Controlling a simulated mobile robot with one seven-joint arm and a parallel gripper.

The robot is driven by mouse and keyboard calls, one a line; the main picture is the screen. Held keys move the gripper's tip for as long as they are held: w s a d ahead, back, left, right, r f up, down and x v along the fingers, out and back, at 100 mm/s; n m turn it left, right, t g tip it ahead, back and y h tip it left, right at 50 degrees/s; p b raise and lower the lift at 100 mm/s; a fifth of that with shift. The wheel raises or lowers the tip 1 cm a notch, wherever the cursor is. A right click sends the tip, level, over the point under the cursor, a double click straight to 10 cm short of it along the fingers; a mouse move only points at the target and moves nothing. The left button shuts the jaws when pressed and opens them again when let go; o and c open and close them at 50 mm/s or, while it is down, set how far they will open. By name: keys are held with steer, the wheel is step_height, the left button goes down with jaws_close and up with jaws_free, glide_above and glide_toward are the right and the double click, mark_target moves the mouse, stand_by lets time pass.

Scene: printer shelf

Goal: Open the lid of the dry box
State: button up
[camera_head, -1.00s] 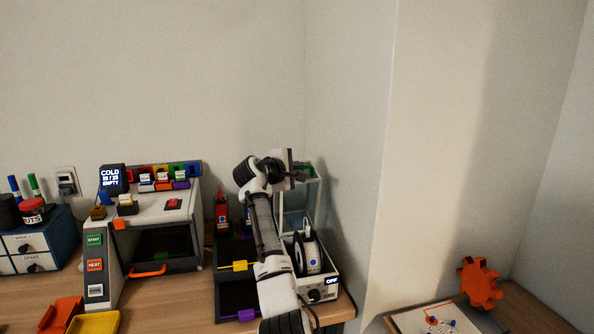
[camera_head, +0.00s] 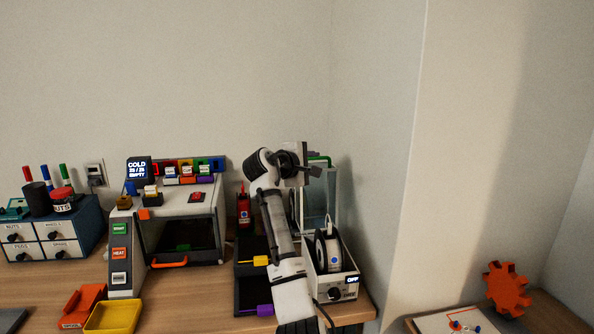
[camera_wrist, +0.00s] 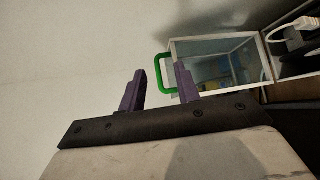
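The dry box (camera_head: 322,287) is a white open-topped box at the right end of the bench, with a spool inside and an OFF display. Its clear, white-framed lid (camera_head: 330,203) stands upright at the back of the box, swung open. A green handle (camera_head: 321,159) is at the lid's top edge. My gripper (camera_head: 306,162) is at the top of the lid beside the handle. In the wrist view, its two purple fingers (camera_wrist: 160,72) are apart, and the green handle (camera_wrist: 159,75) shows between them. The right finger overlaps part of the handle; I cannot tell whether they touch.
A grey printer (camera_head: 190,215) stands left of the box, with dark trays (camera_head: 252,292) between. A red bottle (camera_head: 244,210) stands behind my arm. The wall is close behind and to the right. An orange gear (camera_head: 506,290) stands on another surface far right.

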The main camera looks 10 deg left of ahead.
steer(key=b+v, duration=0.2)
steer(key=v, duration=0.7)
steer(key=shift+b, duration=0.4)
steer(key=shift+s+r, duration=0.1)
steer(key=shift+s, duration=0.05)
